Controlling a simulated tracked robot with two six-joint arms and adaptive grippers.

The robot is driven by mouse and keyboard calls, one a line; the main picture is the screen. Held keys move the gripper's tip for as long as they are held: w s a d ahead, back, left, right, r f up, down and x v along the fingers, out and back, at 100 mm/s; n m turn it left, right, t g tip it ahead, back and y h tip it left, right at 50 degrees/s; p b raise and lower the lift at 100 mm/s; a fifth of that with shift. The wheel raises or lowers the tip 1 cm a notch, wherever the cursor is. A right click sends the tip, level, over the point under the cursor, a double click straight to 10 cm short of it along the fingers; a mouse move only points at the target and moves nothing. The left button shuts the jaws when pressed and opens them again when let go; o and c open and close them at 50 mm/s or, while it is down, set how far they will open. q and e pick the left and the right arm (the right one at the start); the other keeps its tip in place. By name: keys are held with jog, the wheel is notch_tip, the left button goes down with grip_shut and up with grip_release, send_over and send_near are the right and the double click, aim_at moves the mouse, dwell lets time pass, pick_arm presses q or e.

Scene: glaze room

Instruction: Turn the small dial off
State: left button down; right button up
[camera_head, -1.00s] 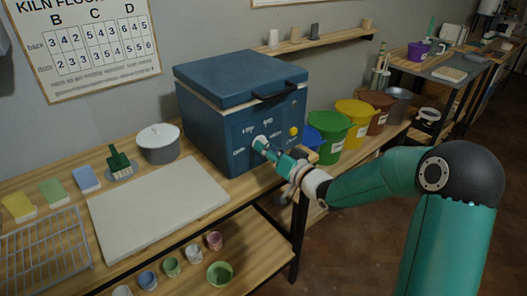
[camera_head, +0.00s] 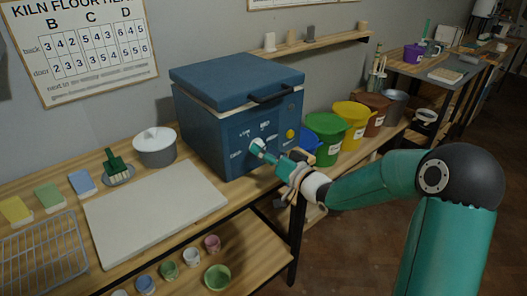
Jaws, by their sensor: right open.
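A blue kiln (camera_head: 205,125) with its lid down stands on the wooden bench. Its front has a pale dial (camera_head: 256,144) with words printed around it, too small to read surely. My left gripper is not in view.
Green (camera_head: 326,138), yellow (camera_head: 355,120) and brown (camera_head: 378,108) buckets stand right of the kiln, with a blue one partly behind my arm. A lidded grey pot (camera_head: 156,149) and a pale board (camera_head: 155,212) lie left and in front. Small cups sit on the lower shelf.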

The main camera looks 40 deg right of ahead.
jog(key=s+d, duration=0.1)
jog(key=s, duration=1)
jog(key=shift+s, duration=0.2)
